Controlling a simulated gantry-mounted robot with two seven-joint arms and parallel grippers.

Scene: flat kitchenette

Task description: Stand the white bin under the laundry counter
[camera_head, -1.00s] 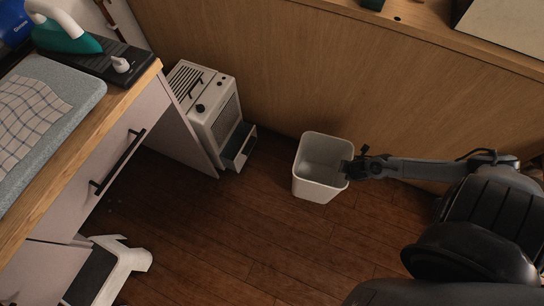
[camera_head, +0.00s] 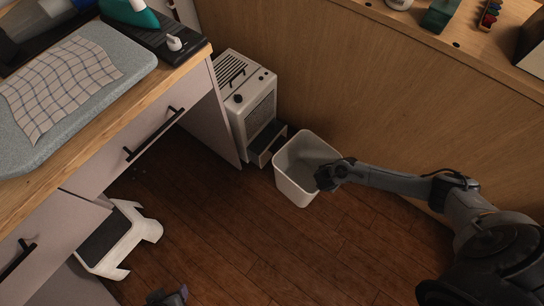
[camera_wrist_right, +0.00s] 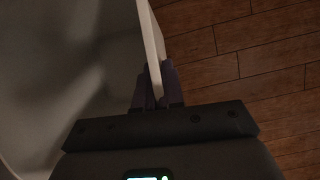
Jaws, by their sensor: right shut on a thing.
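The white bin (camera_head: 292,182) is in the middle of the head view, open side up and looking slightly tilted. I cannot tell whether its base touches the floor. My right gripper (camera_head: 326,177) is shut on its right rim. In the right wrist view the bin wall (camera_wrist_right: 151,40) runs between the fingers of my right gripper (camera_wrist_right: 158,85). The laundry counter (camera_head: 178,74) is at the left, with open floor beneath it beyond the drawer. A dark part at the bottom edge looks like my left gripper (camera_head: 167,297); its fingers are not clear.
A white heater-like appliance (camera_head: 247,95) with an open lower tray (camera_head: 268,143) stands beside the counter's end panel, close to the bin. A wooden panel (camera_head: 330,75) closes off the back. Brown floor is clear in front.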

